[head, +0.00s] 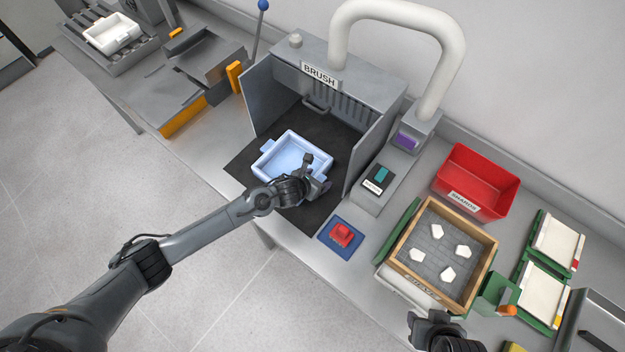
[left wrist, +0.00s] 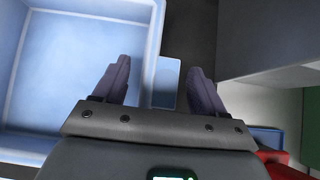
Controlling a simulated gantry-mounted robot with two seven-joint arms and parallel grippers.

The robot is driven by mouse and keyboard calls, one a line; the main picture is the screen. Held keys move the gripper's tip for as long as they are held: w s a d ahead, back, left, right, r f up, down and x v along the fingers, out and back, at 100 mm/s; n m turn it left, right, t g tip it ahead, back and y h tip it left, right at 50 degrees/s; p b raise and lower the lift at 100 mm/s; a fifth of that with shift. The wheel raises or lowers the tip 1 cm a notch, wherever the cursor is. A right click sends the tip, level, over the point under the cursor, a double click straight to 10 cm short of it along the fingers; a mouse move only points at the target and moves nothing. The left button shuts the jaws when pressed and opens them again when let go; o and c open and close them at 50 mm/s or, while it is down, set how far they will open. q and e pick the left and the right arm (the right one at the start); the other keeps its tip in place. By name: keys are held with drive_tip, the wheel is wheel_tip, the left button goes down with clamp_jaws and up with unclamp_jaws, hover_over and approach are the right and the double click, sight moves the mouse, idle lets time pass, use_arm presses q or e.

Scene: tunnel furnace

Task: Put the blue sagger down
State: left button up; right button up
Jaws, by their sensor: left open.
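The blue sagger (head: 268,166), a shallow pale blue square tray with lugs on its sides, rests on the dark mat in the brush booth. My left gripper (head: 314,172) is at its right side, its jaws apart. In the left wrist view the sagger's wall (left wrist: 148,40) shows at the left. A small blue lug (left wrist: 166,84) shows between the open fingers of my left gripper (left wrist: 158,80), with a gap on the right finger's side. My right gripper (head: 434,322) is at the bottom edge, away from the sagger; its jaws are unclear.
The grey brush booth (head: 345,75) has side walls left and right of the sagger. Right of it are a switch box (head: 371,190), a red button on a blue base (head: 341,236), a wooden-framed sieve (head: 440,232) with several white shards and a red bin (head: 478,180).

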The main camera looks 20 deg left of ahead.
use_arm(q)
drive_tip(key=s+d+r+n+g, duration=0.1)
drive_tip(key=s+r+n, duration=0.5)
drive_tip(key=s+n, duration=0.3)
drive_tip(key=s+r+n, duration=0.6)
drive_tip(key=s+n, duration=0.2)
drive_tip(key=n, duration=0.1)
drive_tip(key=s+a+n+g+y, duration=0.1)
drive_tip(key=s+a+n+g, duration=0.1)
drive_tip(key=s+a+n, duration=0.2)
drive_tip(key=s+a+r+n+g+y, duration=0.1)
drive_tip(key=s+a+n, duration=0.3)
drive_tip(key=s+n, duration=0.6)
drive_tip(key=n+g, duration=0.1)
drive_tip(key=n, duration=0.5)
drive_tip(key=shift+a+y+p, duration=0.25)
drive_tip(key=shift+y+p, duration=0.05)
drive_tip(key=shift+p, duration=0.05)
drive_tip(key=shift+r, duration=0.15)
wheel_tip(320, 180, up, 15)
drive_tip(key=p, duration=1.5)
drive_tip(key=shift+r, duration=0.2)
